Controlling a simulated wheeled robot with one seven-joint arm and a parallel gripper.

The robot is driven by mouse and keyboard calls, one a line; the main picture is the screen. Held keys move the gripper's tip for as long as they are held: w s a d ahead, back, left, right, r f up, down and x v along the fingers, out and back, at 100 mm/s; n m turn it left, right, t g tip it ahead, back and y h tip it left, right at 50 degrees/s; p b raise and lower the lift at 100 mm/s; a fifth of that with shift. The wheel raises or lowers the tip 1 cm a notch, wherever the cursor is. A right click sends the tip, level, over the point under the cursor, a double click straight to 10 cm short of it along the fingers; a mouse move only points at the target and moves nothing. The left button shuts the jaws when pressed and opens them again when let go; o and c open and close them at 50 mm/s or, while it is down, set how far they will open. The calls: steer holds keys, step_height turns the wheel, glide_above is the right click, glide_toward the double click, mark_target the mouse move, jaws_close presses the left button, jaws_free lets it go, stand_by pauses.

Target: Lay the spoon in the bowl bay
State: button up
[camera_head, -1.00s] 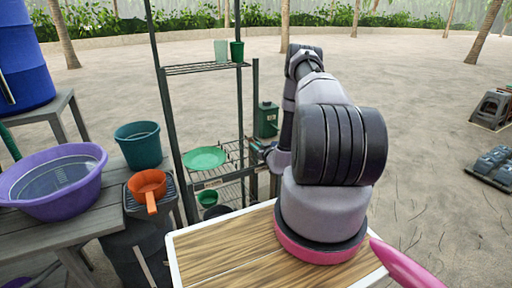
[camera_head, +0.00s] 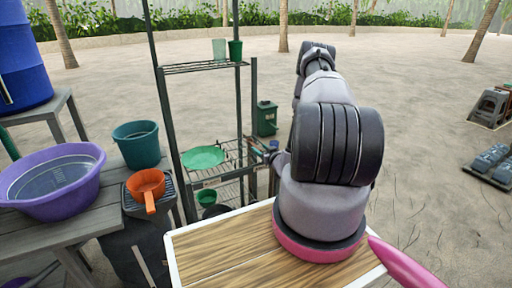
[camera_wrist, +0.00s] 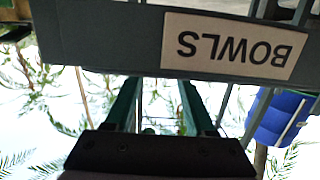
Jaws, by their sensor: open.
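I cannot make out the spoon in either view. In the wrist view, a pale sign reading BOWLS (camera_wrist: 228,46) shows upside down on a dark shelf edge (camera_wrist: 100,45). My gripper (camera_wrist: 162,88) is open below that edge in the picture, and I see nothing between its fingers. In the head view my gripper is mostly hidden behind my arm, close to the right side of the metal rack (camera_head: 254,110). The rack's middle shelf holds a green plate (camera_head: 203,157). A green bowl (camera_head: 207,197) stands on the level below.
A purple basin (camera_head: 45,208), a teal bucket (camera_head: 137,150) and an orange scoop (camera_head: 147,184) are at the left table. A green canister (camera_head: 266,118) stands behind.

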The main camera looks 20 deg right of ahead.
steer(key=s, duration=0.4)
steer(key=s+r, duration=0.1)
steer(key=s, duration=0.1)
steer(key=w+a+r+n+g+y, duration=0.1)
steer(key=w+a+r+n+y, duration=0.1)
steer(key=a+r+n+y, duration=0.4)
steer(key=w+a+r+n+y, duration=0.2)
steer(key=a+r+n+y, duration=0.1)
steer(key=r+n, duration=0.6)
steer(key=s+a+r+n+g+y, duration=0.2)
steer(key=s+a+r+n+g, duration=0.15)
steer(key=a+r+n, duration=0.4)
steer(key=s+a+r+n+g+y, duration=0.3)
steer(key=a+r+n+g, duration=0.2)
steer(key=r+n, duration=0.45)
steer(key=s+a+r+n+g+h, duration=0.2)
steer(key=s+r+n+g+h, duration=0.15)
steer(key=s+n, duration=0.45)
steer(key=s+a+r+n+g+h, duration=0.2)
steer(key=s+a+r+n, duration=0.15)
steer(key=s+n, duration=0.45)
steer(key=s+d+r+n+t+h, duration=0.6)
steer(key=r+n, duration=0.4)
steer(key=n, duration=0.9)
steer(key=shift+s+d+n+h, duration=0.3)
steer(key=shift+s+d+h, duration=0.3)
steer(key=shift+d, duration=0.15)
